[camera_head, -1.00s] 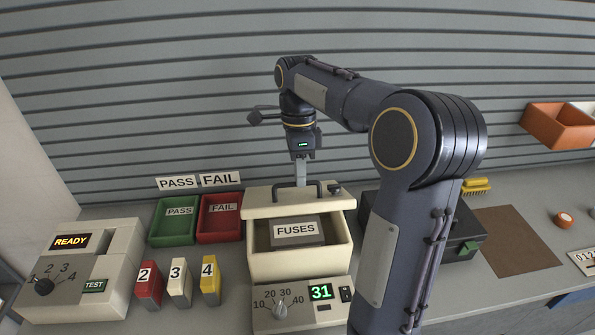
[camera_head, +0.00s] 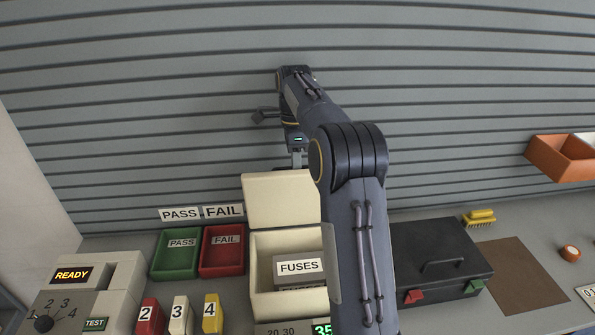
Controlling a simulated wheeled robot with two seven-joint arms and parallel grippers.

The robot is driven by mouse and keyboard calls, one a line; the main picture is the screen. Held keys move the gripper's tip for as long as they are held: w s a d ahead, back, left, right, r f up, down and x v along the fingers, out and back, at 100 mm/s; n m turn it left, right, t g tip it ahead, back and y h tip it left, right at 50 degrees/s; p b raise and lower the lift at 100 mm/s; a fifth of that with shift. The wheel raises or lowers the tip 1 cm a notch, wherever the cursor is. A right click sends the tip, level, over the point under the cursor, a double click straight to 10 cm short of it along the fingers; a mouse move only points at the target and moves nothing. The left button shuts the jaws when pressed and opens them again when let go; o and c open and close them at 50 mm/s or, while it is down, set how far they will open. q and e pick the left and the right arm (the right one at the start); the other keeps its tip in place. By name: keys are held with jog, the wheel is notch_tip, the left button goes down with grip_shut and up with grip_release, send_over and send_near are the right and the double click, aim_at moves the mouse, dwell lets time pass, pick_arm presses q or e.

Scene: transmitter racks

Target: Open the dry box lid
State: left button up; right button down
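The cream dry box (camera_head: 260,290) stands in the middle of the bench. Its lid (camera_head: 272,203) is raised and stands near upright at the back edge, its flat inner face towards me. A grey block labelled FUSES (camera_head: 299,267) shows inside the open box. My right gripper (camera_head: 297,159) points down at the top edge of the lid, and its fingertips are partly hidden behind it. The lid's handle is out of sight, so I cannot tell whether the fingers hold it. My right arm covers the right side of box and lid. My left gripper is not in view.
Green PASS (camera_head: 177,262) and red FAIL (camera_head: 222,262) trays stand left of the box. Numbered fuses (camera_head: 180,316) and a tester (camera_head: 88,290) are in front of them. A black case (camera_head: 440,255) lies to the right. A slatted wall (camera_head: 160,100) closes off the back.

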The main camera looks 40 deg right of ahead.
jog(key=shift+w+d+f, duration=0.2)
jog(key=shift+w+f, duration=0.1)
jog(key=shift+f, duration=0.15)
jog(key=c, duration=1.5)
grip_release()
jog(key=shift+w, duration=0.1)
jog(key=shift+r, duration=0.15)
